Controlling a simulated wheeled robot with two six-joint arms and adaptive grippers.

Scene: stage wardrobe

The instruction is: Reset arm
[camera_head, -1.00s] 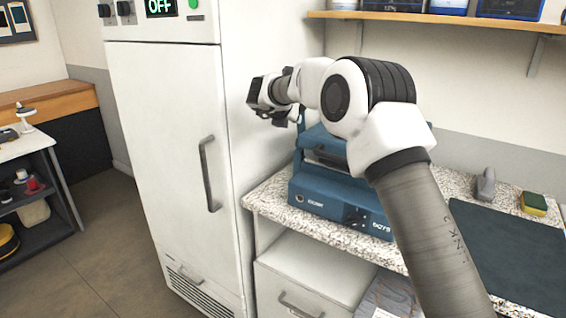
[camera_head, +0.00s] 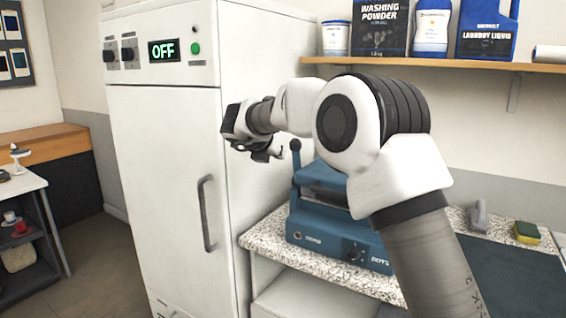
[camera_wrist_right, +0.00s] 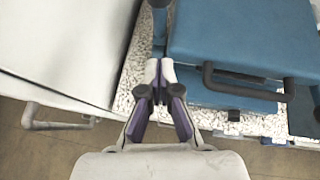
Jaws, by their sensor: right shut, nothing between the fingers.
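My right arm comes in from the lower right in the head view. Its gripper (camera_head: 262,153) hangs in front of the white cabinet's right side, left of and above the blue press. In the right wrist view the right gripper (camera_wrist_right: 160,68) is shut with its fingertips together and nothing between them. Below it show the speckled counter edge and the blue press (camera_wrist_right: 240,40). The gripper appears apart from both. My left gripper is in neither view.
A tall white cabinet (camera_head: 165,190) with an OFF display stands left of the arm. The blue press (camera_head: 330,240) sits on a speckled counter (camera_head: 262,236). A shelf (camera_head: 450,64) with laundry products hangs above. A sponge (camera_head: 526,231) lies at right.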

